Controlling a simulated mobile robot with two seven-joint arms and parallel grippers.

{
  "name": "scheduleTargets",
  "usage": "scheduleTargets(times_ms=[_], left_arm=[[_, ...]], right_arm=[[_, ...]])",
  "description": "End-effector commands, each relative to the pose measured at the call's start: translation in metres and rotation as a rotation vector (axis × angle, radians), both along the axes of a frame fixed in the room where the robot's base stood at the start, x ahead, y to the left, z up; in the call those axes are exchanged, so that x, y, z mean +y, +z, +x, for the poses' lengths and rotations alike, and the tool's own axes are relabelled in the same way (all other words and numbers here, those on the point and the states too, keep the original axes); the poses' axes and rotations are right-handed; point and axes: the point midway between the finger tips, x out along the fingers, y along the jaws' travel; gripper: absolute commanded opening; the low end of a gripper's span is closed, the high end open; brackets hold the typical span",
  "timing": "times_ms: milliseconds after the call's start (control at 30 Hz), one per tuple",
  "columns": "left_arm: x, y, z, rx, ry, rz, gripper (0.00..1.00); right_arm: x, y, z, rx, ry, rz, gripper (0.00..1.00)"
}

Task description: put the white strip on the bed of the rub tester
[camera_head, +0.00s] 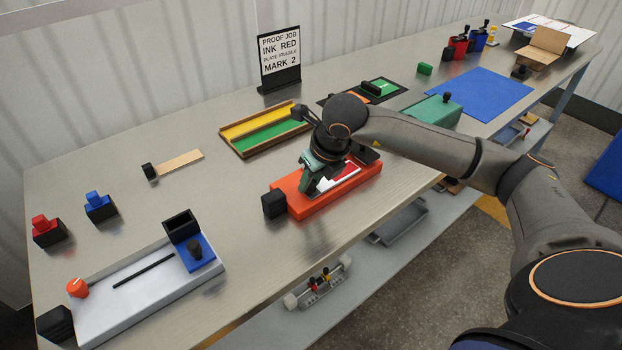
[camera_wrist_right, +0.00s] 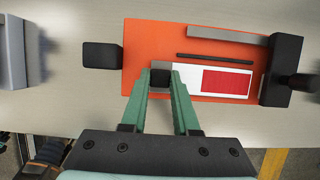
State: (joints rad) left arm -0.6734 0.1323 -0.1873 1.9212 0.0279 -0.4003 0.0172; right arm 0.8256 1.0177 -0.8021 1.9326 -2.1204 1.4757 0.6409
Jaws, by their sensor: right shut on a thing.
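The white strip (camera_wrist_right: 188,80) has a red printed patch and a black block (camera_wrist_right: 160,76) at its left end. It lies over an orange base (camera_wrist_right: 150,40), which in the head view (camera_head: 300,207) stands near the table's front edge. My right gripper (camera_wrist_right: 160,82) is shut on the black block, one green finger on each side. In the head view it (camera_head: 312,185) partly hides the strip. A pale grey bed (camera_head: 150,290) with a dark slot, orange knob and blue block (camera_head: 195,252) stands at the front left. I cannot tell which device is the rub tester. My left gripper is not in view.
A tray (camera_head: 250,152) with yellow and green strips lies behind the orange base. A wooden strip (camera_head: 180,165) and red (camera_head: 48,232) and blue (camera_head: 100,207) stamps lie left. A sign (camera_head: 279,58) stands at the back. Bare table separates the orange base and grey bed.

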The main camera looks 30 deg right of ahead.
Motion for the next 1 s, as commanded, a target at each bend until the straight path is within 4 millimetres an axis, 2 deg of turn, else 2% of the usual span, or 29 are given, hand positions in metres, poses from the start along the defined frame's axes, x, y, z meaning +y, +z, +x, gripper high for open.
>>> scheduleTargets(times_ms=[33, 67, 300, 667, 767, 1000], left_arm=[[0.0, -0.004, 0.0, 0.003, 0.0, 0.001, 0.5], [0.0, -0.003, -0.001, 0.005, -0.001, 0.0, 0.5], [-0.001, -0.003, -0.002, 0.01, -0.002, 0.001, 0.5], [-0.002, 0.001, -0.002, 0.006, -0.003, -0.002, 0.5], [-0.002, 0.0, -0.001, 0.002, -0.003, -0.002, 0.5], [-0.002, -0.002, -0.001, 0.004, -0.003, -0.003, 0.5]], right_arm=[[0.0, -0.003, 0.0, 0.0, 0.0, 0.0, 0.0], [0.0, -0.002, 0.0, 0.0, 0.0, 0.0, 0.31], [0.0, -0.001, 0.0, 0.0, 0.0, 0.0, 0.58], [0.0, 0.004, 0.0, -0.001, 0.0, 0.0, 0.59], [-0.001, 0.017, -0.005, -0.004, 0.0, -0.001, 0.59], [-0.002, 0.066, -0.025, -0.006, 0.001, -0.001, 0.59]])
